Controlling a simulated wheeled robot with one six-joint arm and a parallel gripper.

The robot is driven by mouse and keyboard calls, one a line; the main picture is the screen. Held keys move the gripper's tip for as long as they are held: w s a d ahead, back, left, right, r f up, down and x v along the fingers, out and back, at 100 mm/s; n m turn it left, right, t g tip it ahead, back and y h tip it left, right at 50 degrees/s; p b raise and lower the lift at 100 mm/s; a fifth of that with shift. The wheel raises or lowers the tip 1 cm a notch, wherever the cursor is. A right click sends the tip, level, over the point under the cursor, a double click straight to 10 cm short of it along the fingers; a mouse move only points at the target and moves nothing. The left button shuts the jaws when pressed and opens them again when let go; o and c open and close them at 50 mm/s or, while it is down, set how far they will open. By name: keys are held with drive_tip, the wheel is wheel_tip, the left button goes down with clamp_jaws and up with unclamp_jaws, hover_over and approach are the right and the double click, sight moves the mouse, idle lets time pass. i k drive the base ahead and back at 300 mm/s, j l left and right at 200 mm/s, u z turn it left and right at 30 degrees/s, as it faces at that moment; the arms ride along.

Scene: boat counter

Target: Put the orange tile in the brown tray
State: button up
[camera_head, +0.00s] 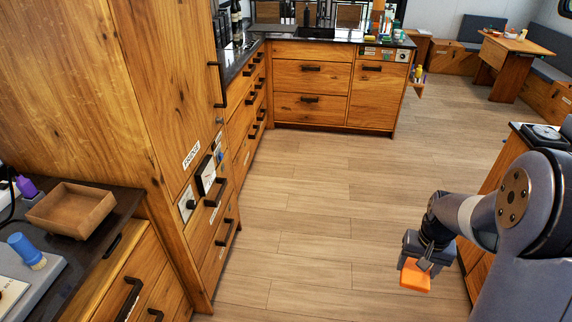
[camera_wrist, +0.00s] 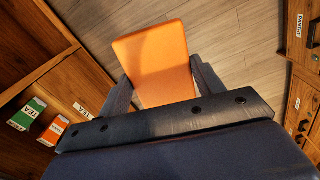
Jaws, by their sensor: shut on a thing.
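The orange tile (camera_head: 415,275) is held in my gripper (camera_head: 424,264) over the floor at the right of the head view. In the wrist view the tile (camera_wrist: 155,62) sits between the two dark fingers of my gripper (camera_wrist: 158,88), and its far part sticks out past them. The brown tray (camera_head: 71,209) is on the dark counter at the left of the head view, far from my gripper. The tray looks empty.
A blue brush (camera_head: 26,250) and a purple object (camera_head: 27,187) are near the tray. The tall wooden fridge cabinet (camera_head: 150,110) stands beside that counter. The wooden floor (camera_head: 310,200) between is clear. Tea boxes (camera_wrist: 27,114) show on a shelf in the wrist view.

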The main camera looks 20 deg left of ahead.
sight(75, 213)
drive_tip(key=u, duration=1.55)
